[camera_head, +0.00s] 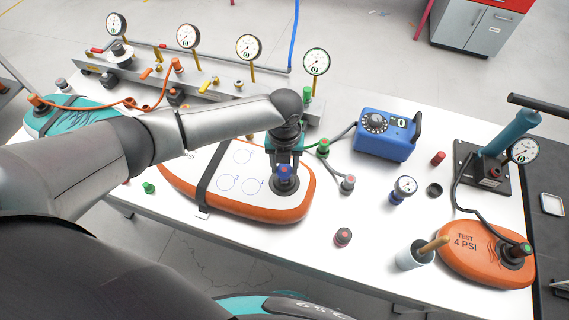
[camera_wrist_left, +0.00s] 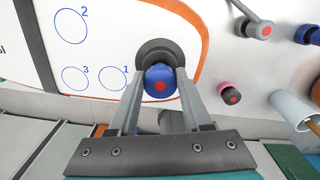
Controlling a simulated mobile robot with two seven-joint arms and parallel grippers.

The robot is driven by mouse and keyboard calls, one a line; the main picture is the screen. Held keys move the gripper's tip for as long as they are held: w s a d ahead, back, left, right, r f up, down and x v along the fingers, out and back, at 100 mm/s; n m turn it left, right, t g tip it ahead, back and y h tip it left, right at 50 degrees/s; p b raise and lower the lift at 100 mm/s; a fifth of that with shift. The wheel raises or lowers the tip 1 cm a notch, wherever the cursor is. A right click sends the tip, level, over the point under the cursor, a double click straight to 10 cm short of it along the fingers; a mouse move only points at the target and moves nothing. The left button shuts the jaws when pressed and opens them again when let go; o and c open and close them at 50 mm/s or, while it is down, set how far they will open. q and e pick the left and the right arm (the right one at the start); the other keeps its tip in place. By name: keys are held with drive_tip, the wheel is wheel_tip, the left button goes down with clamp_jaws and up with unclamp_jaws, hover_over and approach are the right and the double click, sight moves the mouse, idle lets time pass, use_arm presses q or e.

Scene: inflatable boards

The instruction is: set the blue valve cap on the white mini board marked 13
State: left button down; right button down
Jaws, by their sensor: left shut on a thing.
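The blue valve cap (camera_head: 284,171) has a red dot on top, clear in the left wrist view (camera_wrist_left: 159,84). My left gripper (camera_head: 285,165) is shut on it, with a finger on each side. The cap is at the dark round valve (camera_wrist_left: 160,53) at the right end of the white board (camera_head: 222,160), whose rim is orange. I cannot tell whether the cap is seated or only just above the valve. Blue circles numbered 1, 2 and 3 are printed on the board beside the valve. I cannot read a 13 on it. My right gripper is not in view.
A dark strap (camera_head: 212,170) crosses the board. The table front near the red-topped cap (camera_head: 342,237) is clear.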

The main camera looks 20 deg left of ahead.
sight(284, 168)
use_arm(q)
drive_tip(key=shift+f+b, duration=0.85)
drive_tip(key=shift+f, duration=0.35)
drive_tip(key=shift+c, duration=1.3)
unclamp_jaws()
drive_tip(key=shift+r, duration=0.1)
wheel_tip(284, 168, up, 15)
drive_tip(key=shift+p, duration=0.3)
